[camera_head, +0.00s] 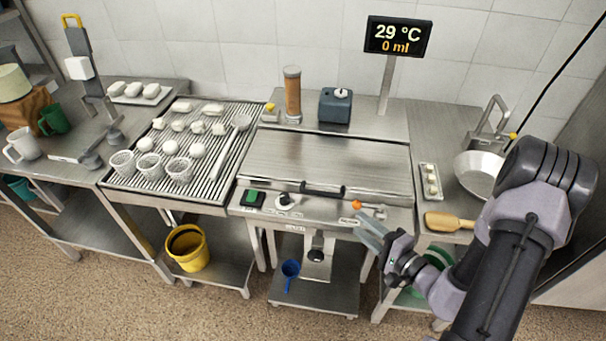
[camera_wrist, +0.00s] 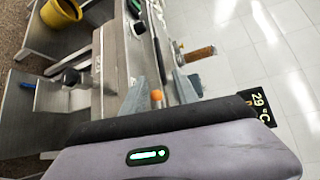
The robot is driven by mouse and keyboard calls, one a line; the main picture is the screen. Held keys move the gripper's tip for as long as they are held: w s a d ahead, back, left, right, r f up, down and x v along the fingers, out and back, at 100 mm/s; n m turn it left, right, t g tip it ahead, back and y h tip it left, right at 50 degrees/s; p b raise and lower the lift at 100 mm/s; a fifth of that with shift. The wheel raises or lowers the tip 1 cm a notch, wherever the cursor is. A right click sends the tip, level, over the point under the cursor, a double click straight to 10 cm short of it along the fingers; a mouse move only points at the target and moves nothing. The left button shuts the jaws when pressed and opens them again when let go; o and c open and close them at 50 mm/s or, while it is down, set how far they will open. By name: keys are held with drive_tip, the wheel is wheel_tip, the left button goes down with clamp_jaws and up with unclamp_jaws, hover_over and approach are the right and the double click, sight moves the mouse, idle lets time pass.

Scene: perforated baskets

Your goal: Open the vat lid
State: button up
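The steel vat (camera_head: 300,210) stands in the middle, with its flat steel lid (camera_head: 328,160) down and closed. A dark bar handle (camera_head: 322,190) runs along the lid's front edge. My gripper (camera_head: 370,229) is in front of the vat's right front corner, to the right of the handle and apart from it. Its two grey fingers are spread with nothing held between them; the wrist view also shows the gripper (camera_wrist: 158,96) open. An orange knob (camera_head: 356,204) on the vat's front shows between the fingers in the wrist view (camera_wrist: 156,95).
A green switch (camera_head: 252,198) and a dial (camera_head: 288,200) sit on the vat's front left. A display (camera_head: 398,37) stands on a post behind. A wooden scoop (camera_head: 448,221), a small tray (camera_head: 430,182) and a pan (camera_head: 478,173) lie on the right counter. A ribbed draining surface (camera_head: 190,150) holds baskets at left.

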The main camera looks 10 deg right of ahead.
sight(325, 195)
drive_tip(key=b+x, duration=0.2)
drive_tip(key=x, duration=1.5)
drive_tip(key=shift+s+a+f, duration=0.1)
drive_tip(key=shift+c, duration=0.3)
clamp_jaws()
